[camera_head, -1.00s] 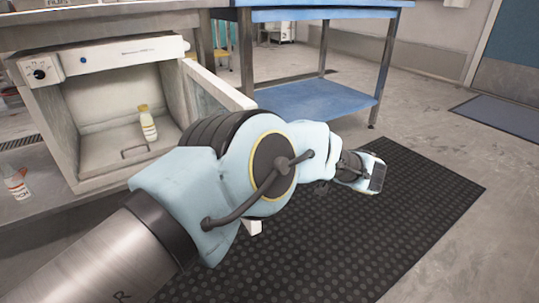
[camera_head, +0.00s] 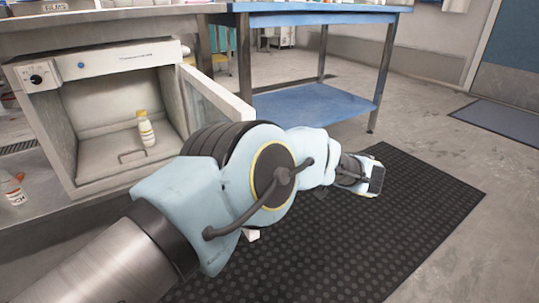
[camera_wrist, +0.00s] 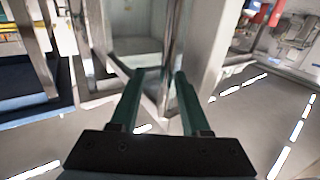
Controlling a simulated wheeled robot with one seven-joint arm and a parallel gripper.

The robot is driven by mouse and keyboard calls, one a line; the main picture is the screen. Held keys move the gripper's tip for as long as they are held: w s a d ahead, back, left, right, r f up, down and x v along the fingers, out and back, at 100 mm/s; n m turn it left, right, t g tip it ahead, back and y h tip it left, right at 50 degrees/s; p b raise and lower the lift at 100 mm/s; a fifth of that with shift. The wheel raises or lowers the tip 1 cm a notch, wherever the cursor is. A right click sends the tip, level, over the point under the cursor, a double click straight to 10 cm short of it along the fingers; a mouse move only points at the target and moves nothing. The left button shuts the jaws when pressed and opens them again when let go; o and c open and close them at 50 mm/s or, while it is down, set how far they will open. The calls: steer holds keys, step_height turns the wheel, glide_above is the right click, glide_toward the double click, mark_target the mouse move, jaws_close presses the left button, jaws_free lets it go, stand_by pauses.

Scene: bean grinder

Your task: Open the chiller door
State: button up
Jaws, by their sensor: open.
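The chiller (camera_head: 95,58) is a white box at the left of the head view, with a dial on its front panel. Its front is open and the interior shows. The chiller door (camera_head: 215,95) stands swung out at the chiller's right side, its lower part hidden behind my arm. My gripper (camera_wrist: 158,100) shows in the wrist view with two green fingers apart and nothing seen between them. Pale panels and metal posts lie beyond the fingertips; I cannot tell whether the fingers touch any. I cannot make out the fingers in the head view.
Another bottle (camera_head: 14,188) stands at the far left. A blue table (camera_head: 318,19) with a lower shelf (camera_head: 315,104) stands behind the door. A black mat (camera_head: 400,215) and open floor lie to the right.

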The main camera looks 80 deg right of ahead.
steer(key=shift+s, duration=0.15)
steer(key=s+a, duration=0.2)
steer(key=s, duration=0.8)
steer(key=shift+s+p, duration=0.2)
steer(key=shift+p, duration=0.25)
steer(key=shift+d, duration=0.1)
